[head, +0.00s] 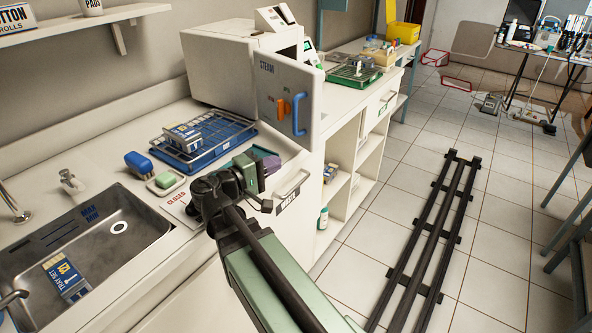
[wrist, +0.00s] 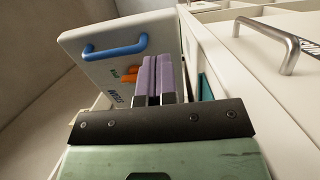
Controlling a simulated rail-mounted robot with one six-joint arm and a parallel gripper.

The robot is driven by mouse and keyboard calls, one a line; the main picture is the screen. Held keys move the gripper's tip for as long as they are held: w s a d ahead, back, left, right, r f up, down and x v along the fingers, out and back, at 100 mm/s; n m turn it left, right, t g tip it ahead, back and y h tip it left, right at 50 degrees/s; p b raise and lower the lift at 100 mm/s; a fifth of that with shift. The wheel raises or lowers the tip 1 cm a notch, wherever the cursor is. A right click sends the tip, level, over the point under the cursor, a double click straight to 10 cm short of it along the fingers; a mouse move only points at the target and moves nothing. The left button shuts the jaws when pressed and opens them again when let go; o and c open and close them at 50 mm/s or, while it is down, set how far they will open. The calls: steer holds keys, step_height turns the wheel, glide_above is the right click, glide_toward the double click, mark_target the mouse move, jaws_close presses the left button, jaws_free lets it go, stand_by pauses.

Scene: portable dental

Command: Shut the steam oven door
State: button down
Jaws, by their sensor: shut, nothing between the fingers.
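The steam oven (head: 222,68) is a white box on the counter against the wall. Its door (head: 283,84) stands open, swung out over the counter's front edge, with "STEAM" lettering, an orange latch (head: 283,108) and a blue handle (head: 299,114). My gripper (head: 268,162) is shut and empty, in front of the door and lower, apart from it in the head view. In the wrist view the purple fingers (wrist: 158,78) are together, pointing toward the door (wrist: 130,62), and overlap its face beside the orange latch (wrist: 130,74). The blue handle (wrist: 115,48) shows to their left.
A blue rack tray (head: 215,135) with a pack lies on the counter left of the door. The sink (head: 85,235) is at left. A drawer handle (head: 292,182) is below my gripper; it also shows in the wrist view (wrist: 270,38). A green tray (head: 355,76) lies beyond the oven.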

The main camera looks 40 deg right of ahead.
mark_target(311, 146)
steer(key=d, duration=1)
steer(key=shift+s+d, duration=0.15)
steer(key=shift+d, duration=0.05)
